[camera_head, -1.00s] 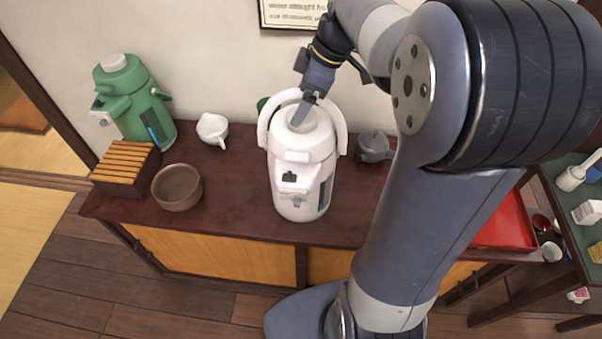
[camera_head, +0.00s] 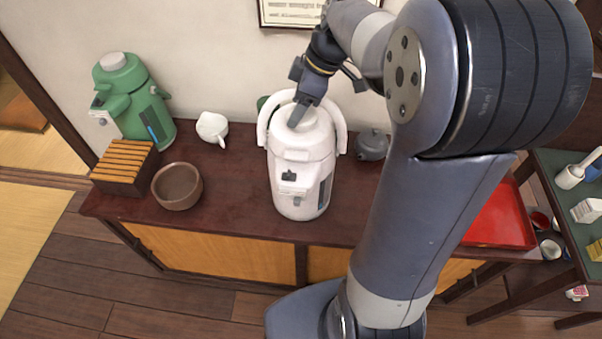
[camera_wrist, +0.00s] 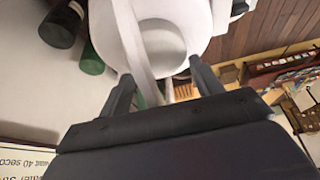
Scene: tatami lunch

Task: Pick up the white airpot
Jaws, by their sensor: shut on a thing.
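The white airpot (camera_head: 302,170) stands upright on the dark wooden cabinet top, near its middle, with its raised handle (camera_head: 341,128) arching at the top. My gripper (camera_head: 296,118) reaches down from behind to the airpot's top. In the wrist view my gripper (camera_wrist: 165,84) has its two fingers on either side of the white handle strap (camera_wrist: 134,48), shut on it. The airpot's round lid (camera_wrist: 162,42) shows just beyond the fingers. The airpot's base appears to rest on the cabinet top.
A green airpot (camera_head: 135,105), slatted wooden box (camera_head: 126,166), brown bowl (camera_head: 177,186) and white pourer (camera_head: 212,128) stand to the left. A grey teapot (camera_head: 372,145) sits close on the right. A red tray (camera_head: 505,220) lies farther right. The wall is close behind.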

